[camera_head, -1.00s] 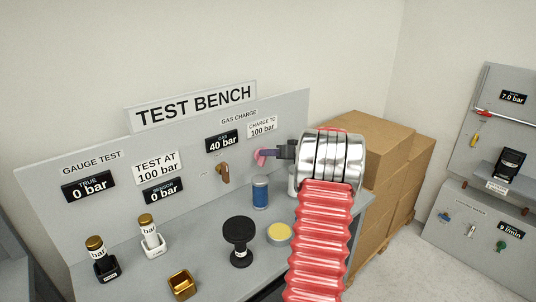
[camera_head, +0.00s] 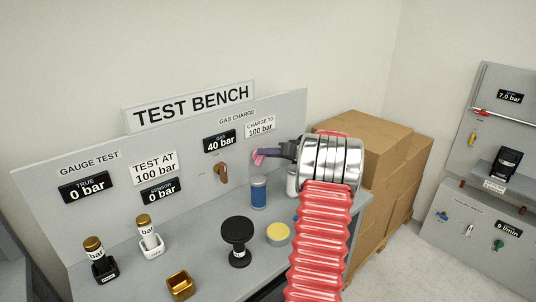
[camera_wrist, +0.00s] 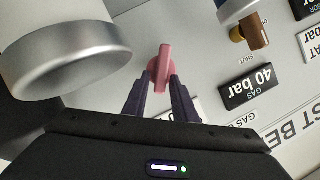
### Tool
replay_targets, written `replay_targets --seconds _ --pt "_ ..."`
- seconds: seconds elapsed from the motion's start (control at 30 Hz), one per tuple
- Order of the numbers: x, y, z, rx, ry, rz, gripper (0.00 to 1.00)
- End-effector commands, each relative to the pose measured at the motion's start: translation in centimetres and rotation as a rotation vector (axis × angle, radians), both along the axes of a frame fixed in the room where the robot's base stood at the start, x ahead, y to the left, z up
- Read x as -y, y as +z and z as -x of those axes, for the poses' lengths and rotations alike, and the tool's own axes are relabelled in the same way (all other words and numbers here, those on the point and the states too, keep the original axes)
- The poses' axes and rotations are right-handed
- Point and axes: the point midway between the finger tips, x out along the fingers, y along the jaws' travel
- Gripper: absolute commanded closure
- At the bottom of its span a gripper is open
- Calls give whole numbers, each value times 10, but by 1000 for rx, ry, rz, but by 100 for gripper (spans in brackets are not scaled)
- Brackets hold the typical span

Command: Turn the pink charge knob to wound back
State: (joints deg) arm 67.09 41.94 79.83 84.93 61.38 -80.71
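The pink charge knob (camera_wrist: 163,66) is a bar handle on a round hub on the bench panel. In the wrist view its bar stands nearly upright in the picture. My gripper (camera_wrist: 162,80) has its two dark fingers on either side of the bar's lower part, with narrow gaps seeming to show beside it. In the head view my gripper (camera_head: 266,154) reaches the panel from the right and partly covers the pink knob (camera_head: 258,158). The gas display (camera_head: 219,141) reads 40 bar, beside a "charge to 100 bar" sign (camera_head: 260,127).
A brown knob (camera_head: 221,173) is left of the pink one. A blue canister (camera_head: 258,192), black round-topped stand (camera_head: 238,235) and yellow-topped tin (camera_head: 279,233) stand on the bench. In the wrist view a large silver cylinder (camera_wrist: 70,62) is close on the left. Cardboard boxes (camera_head: 385,165) stand to the right.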

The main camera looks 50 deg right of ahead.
Motion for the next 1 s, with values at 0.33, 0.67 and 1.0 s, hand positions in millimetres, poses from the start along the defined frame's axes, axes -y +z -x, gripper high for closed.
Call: replay_targets --seconds 0.33,0.67,1.0 --pt "0 0 0 1 1 1 67" --pt "1 10 26 1 -2 2 67" --pt "1 28 82 1 -2 2 67"
